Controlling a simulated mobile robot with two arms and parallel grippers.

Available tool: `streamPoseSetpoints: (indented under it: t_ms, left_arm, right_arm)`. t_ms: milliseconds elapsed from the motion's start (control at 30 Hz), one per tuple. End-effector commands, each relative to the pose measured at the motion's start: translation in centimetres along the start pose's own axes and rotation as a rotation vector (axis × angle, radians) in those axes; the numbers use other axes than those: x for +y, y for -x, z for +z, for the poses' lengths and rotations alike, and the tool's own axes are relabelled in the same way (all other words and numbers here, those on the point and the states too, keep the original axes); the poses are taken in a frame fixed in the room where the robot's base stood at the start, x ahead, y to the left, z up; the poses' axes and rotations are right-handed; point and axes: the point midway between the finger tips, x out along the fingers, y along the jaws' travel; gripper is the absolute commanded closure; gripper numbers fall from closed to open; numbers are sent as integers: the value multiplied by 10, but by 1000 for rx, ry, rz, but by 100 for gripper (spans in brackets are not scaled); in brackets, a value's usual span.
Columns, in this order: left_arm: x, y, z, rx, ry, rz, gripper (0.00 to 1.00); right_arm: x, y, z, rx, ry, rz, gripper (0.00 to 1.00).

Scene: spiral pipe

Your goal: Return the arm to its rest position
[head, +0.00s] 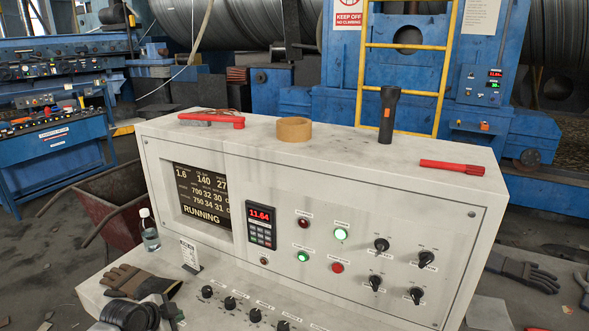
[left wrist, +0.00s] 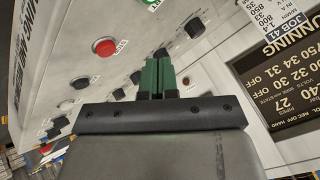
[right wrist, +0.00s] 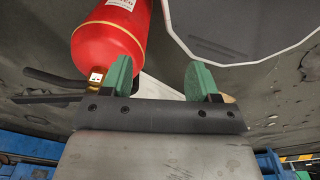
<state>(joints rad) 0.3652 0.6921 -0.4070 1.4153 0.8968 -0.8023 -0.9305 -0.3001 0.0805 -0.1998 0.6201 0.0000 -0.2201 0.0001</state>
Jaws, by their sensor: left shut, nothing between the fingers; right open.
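My left gripper (left wrist: 157,75) shows in the left wrist view with its two green fingers pressed together and nothing between them. It is over the sloping front of the control console (head: 272,160), close to the knobs and buttons; I see no clear contact. In the head view a dark rounded shape stands at the lower left edge, and no fingers can be made out there. My right gripper (right wrist: 156,77) is open and empty in the right wrist view, its green fingers wide apart. A red fire extinguisher (right wrist: 108,42) is beyond its left finger. The right gripper does not show in the head view.
On the console top are a red-handled tool (head: 212,120), a tape roll (head: 294,130), a black flashlight (head: 388,115) and a red marker-like item (head: 452,167). A red wheelbarrow (head: 105,207) stands at left.

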Motion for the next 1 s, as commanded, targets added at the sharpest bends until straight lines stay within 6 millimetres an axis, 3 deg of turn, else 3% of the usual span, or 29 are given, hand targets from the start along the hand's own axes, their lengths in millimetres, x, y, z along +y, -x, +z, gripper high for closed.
streamPoseSetpoints:
  t_ms: [33, 100, 200, 300, 400, 600, 1000]
  left_arm:
    - [33, -5, -8, 2, 13, 47, 100]
    - [80, -4, -19, -10, 46, 108, 100]
    - [151, 8, -35, -46, 122, 183, 100]
    - [209, 36, -44, -105, 233, 219, 100]
    - [244, 65, -46, -171, 347, 218, 100]
    - [280, 116, -41, -287, 547, 175, 100]
    - [307, 196, -22, -477, 856, 51, 100]
  right_arm:
    - [0, 0, 0, 0, 0, 0, 40]
    - [0, 0, 0, 0, 0, 0, 40]
    - [0, 0, 0, 0, 0, 0, 40]
    - [0, 0, 0, 1, 0, 0, 40]
    - [0, 0, 0, 1, 0, 0, 40]
    - [0, 0, 0, 0, 0, 0, 40]
    - [0, 0, 0, 0, 0, 0, 40]
